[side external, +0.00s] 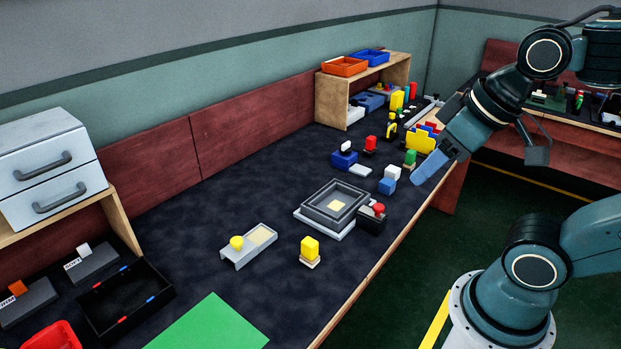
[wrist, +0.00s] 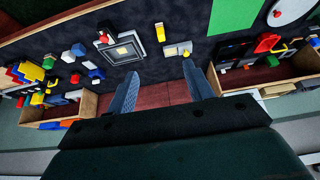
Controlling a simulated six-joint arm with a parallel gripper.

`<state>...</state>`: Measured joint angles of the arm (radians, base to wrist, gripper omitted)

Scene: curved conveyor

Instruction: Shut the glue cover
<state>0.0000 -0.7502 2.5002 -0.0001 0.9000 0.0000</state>
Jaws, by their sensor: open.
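A low grey holder (side external: 238,257) with a round yellow knob (side external: 237,242) and a pale yellow pad (side external: 261,234) lies on the dark table. Behind it, to the right, a dark grey square frame (side external: 313,212) surrounds another pale yellow patch (side external: 337,205). I cannot tell for certain which is the glue cover. Both show in the wrist view, the holder (wrist: 172,51) and the frame (wrist: 105,56). My gripper (side external: 426,170) is open and empty, high above the table's right side. Its two blue fingers also show in the wrist view (wrist: 160,70), touching nothing.
A black box with a red knob (side external: 372,218) stands against the frame's right side. A yellow block (side external: 310,248) stands near the holder. Several coloured blocks and a wooden shelf (side external: 330,98) are farther back. A green mat (side external: 212,325) and black tray (side external: 125,300) lie in front.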

